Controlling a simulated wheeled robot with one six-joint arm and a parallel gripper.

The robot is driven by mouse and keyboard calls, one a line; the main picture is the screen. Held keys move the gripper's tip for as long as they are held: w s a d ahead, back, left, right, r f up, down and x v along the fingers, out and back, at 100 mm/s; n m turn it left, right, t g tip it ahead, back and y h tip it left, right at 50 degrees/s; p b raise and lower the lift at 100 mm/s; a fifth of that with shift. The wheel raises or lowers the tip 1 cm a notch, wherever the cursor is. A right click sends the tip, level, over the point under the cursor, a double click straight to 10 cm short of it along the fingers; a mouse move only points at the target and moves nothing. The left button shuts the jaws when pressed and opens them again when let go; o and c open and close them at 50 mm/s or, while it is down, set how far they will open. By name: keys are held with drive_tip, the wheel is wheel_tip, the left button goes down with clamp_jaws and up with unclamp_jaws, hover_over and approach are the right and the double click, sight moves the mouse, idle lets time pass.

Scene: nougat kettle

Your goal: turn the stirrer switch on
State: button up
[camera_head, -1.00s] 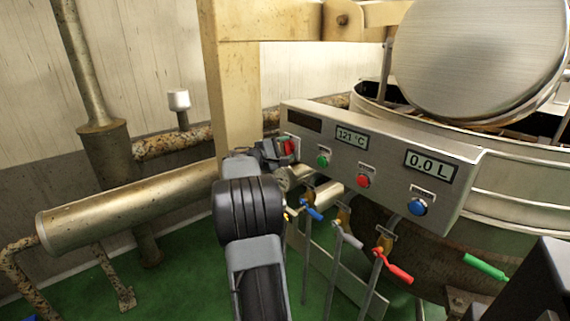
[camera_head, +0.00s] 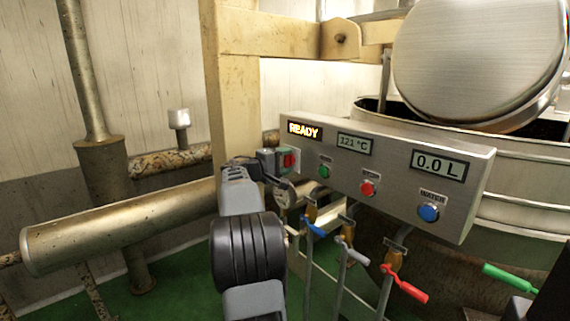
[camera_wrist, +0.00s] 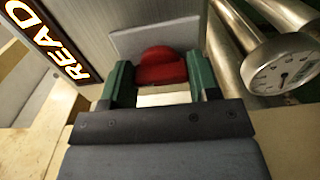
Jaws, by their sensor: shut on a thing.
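A red switch knob (camera_wrist: 161,70) sits on a pale plate at the left end of the steel control panel (camera_head: 400,160). It also shows in the head view (camera_head: 290,160), partly hidden by my gripper. My gripper (camera_wrist: 160,78) has its green-padded fingers on both sides of the knob and is shut on it. The panel front carries a green button (camera_head: 324,171), a red button (camera_head: 368,188) and a blue button (camera_head: 428,211). Their labels are too small to read for sure, so I cannot tell which control is the stirrer's.
The panel displays show READY (camera_head: 304,131), 121 °C (camera_head: 355,143) and 0.0 L (camera_head: 438,165). A dial gauge (camera_wrist: 280,68) and pipes lie right beside my gripper. Valve handles in blue, grey and red (camera_head: 404,285) stick out below the panel. The kettle (camera_head: 530,200) stands behind.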

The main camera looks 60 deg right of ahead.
drive_tip(key=o, duration=0.9)
drive_tip(key=p+v, duration=0.2)
drive_tip(key=v, duration=1.1)
drive_tip(key=shift+w+a, duration=0.15)
drive_tip(key=shift+a, duration=0.2)
